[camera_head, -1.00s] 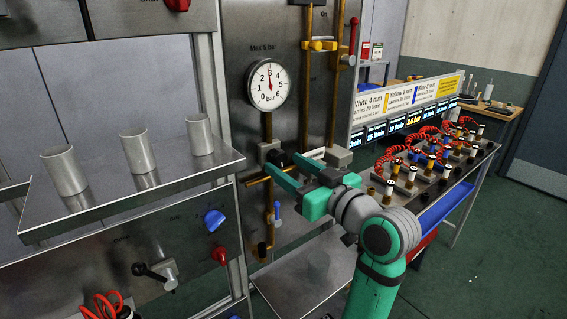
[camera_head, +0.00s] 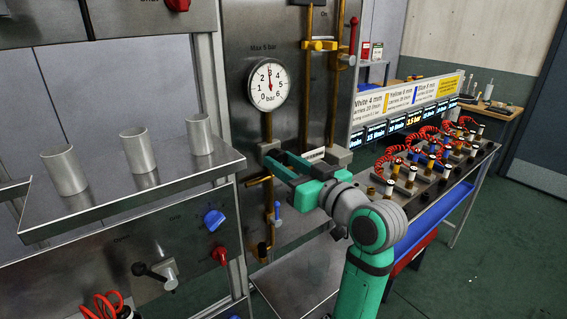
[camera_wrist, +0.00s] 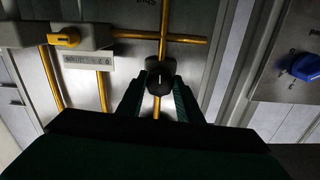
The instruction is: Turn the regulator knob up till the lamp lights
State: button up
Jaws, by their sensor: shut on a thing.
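The regulator knob (camera_wrist: 160,79) is black with a pale mark and sits on the brass pipework. In the wrist view it is between the fingertips of my gripper (camera_wrist: 160,90), which is shut on it. In the head view my green gripper (camera_head: 278,161) reaches the pipe below the gauge, and its fingers hide the knob. The round pressure gauge (camera_head: 269,84) is above my gripper, with its needle pointing nearly straight up, around 3 bar. I cannot make out a lit lamp for the regulator in either view.
A steel shelf (camera_head: 120,203) with three grey cups (camera_head: 137,150) is at the left. Below it are a blue knob (camera_head: 214,220) and a red knob (camera_head: 220,255). A bench (camera_head: 440,185) with red coiled hoses is at the right. A yellow valve handle (camera_wrist: 66,38) is left of the knob.

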jog(key=shift+m, duration=1)
jog(key=o, duration=1)
jog(key=shift+o, duration=0.2)
jog(key=shift+s, duration=0.1)
jog(key=v, duration=1)
jog(key=shift+s+d, duration=0.25)
